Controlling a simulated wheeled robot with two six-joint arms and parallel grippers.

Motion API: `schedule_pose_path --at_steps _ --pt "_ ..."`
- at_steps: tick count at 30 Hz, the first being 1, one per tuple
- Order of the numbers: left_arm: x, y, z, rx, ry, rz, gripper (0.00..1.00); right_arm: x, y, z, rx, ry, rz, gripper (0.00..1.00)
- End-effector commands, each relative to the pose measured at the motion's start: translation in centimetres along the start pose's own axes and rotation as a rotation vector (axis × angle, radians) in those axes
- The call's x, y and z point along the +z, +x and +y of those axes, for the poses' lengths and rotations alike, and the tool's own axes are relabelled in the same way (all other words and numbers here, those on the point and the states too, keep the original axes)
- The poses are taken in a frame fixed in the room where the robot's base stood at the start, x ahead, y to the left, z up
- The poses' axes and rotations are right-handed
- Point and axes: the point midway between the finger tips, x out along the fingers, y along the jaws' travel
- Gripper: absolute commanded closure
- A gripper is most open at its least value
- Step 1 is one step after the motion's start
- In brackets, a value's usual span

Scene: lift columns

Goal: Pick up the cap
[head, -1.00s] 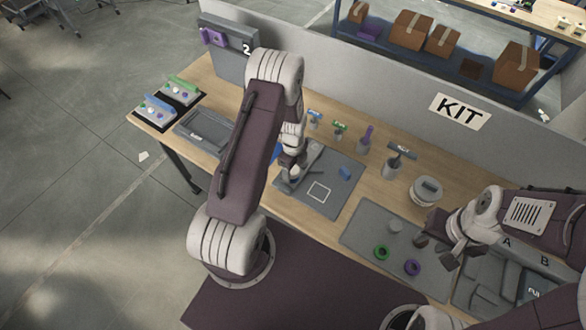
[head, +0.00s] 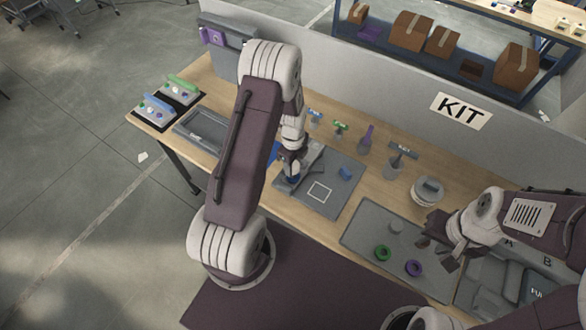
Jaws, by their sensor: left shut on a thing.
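My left gripper (head: 292,174) is low over the left part of the dark mat (head: 330,207), left of a white square outline. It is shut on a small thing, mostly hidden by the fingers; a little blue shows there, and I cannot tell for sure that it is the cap. A small blue piece (head: 345,173) lies on the mat to the right. My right gripper (head: 437,252) is open and empty above the right edge of the grey tray (head: 362,225). A small grey round piece (head: 395,227), a green ring (head: 382,253) and a purple ring (head: 413,268) lie on that tray.
Small holders with coloured tops (head: 340,130) and a white round stack (head: 427,191) stand along the back. A grey partition with a KIT sign (head: 461,110) rises behind them. A grey tray (head: 200,130) and two button panels (head: 157,105) are at the left.

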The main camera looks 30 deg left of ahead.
Motion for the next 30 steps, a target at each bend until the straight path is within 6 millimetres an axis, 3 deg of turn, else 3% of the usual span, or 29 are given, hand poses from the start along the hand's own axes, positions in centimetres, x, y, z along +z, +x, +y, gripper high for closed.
schedule_pose_path --at_steps 2,12,16,21,30 --pt "0.1 -1.2 -0.2 -0.007 0.0 -0.002 1.0 0.1 0.9 0.0 0.0 0.0 0.0 0.64" --pt "-7.6 -5.9 2.8 -0.006 0.007 0.0 1.0 0.3 3.2 0.1 0.0 0.0 0.0 0.64" --pt "-9.6 -7.3 3.6 -0.003 0.005 0.0 1.0 0.4 3.6 0.1 0.0 0.0 0.0 0.64" --pt "-10.8 -8.2 4.2 -0.001 0.001 0.0 1.0 0.4 3.7 0.1 0.0 0.0 0.0 0.64" --pt "-10.9 -8.6 4.2 0.0 0.0 0.0 1.0 0.4 3.4 0.1 0.0 0.0 0.0 0.64"
